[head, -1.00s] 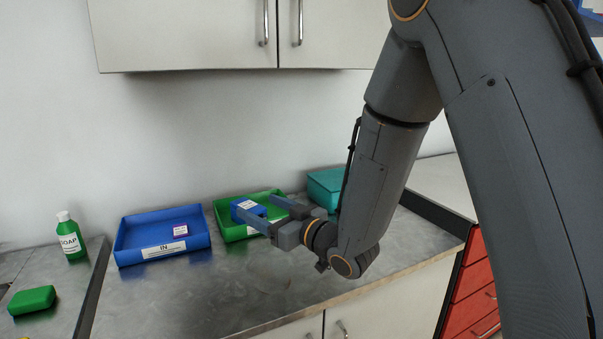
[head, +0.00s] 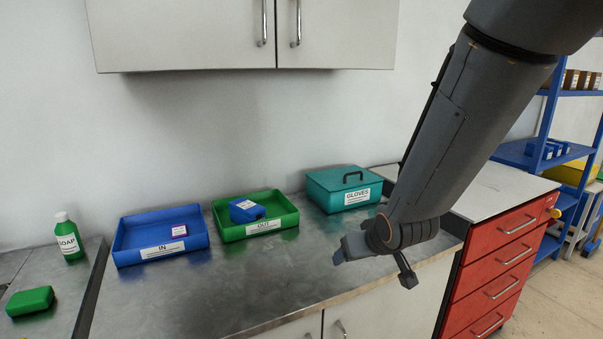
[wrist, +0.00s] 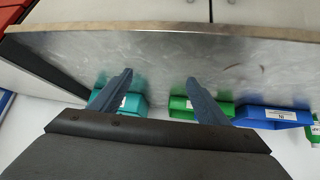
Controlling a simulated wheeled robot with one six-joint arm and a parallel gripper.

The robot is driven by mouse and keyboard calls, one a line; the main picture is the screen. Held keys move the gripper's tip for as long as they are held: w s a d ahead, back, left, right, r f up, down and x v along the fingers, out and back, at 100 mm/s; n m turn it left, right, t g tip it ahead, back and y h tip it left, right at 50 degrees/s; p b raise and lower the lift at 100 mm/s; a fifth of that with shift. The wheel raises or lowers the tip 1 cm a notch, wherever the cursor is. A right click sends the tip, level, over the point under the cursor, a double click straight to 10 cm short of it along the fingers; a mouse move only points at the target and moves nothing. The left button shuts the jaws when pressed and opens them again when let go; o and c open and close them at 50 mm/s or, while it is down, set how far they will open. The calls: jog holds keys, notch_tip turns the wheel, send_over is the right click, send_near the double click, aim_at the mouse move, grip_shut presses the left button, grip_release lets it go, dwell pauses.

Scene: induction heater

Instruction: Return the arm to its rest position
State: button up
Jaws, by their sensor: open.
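My gripper (head: 340,251) is over the right part of the steel counter, near its front edge, below and in front of the teal gloves box (head: 345,189). In the wrist view my gripper (wrist: 160,84) shows two fingers spread wide apart with nothing between them. My dark grey arm comes down from the upper right in the head view. A blue block (head: 246,210) rests in the green OUT tray (head: 283,222), apart from my gripper.
A soap bottle (head: 69,236) and green box (head: 30,301) are at the left. A red drawer cabinet (head: 500,270) and blue shelf (head: 519,150) stand right. Wall cabinets (head: 180,40) hang above.

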jog(key=s+d+f+m+g+h, duration=0.1)
jog(key=s+d+m+g, duration=0.15)
jog(key=s, duration=0.55)
jog(key=s+d+f+m+g, duration=0.1)
jog(key=s+d+f+g, duration=0.2)
jog(key=s, duration=0.5)
notch_tip(320, 180, down, 9)
jog(key=s+g+b, duration=0.2)
jog(key=b, duration=0.8)
jog(key=shift+d+r+g, duration=0.15)
jog(key=shift+d+g, duration=0.1)
jog(key=shift+g, duration=0.1)
jog(key=shift+n, duration=0.25)
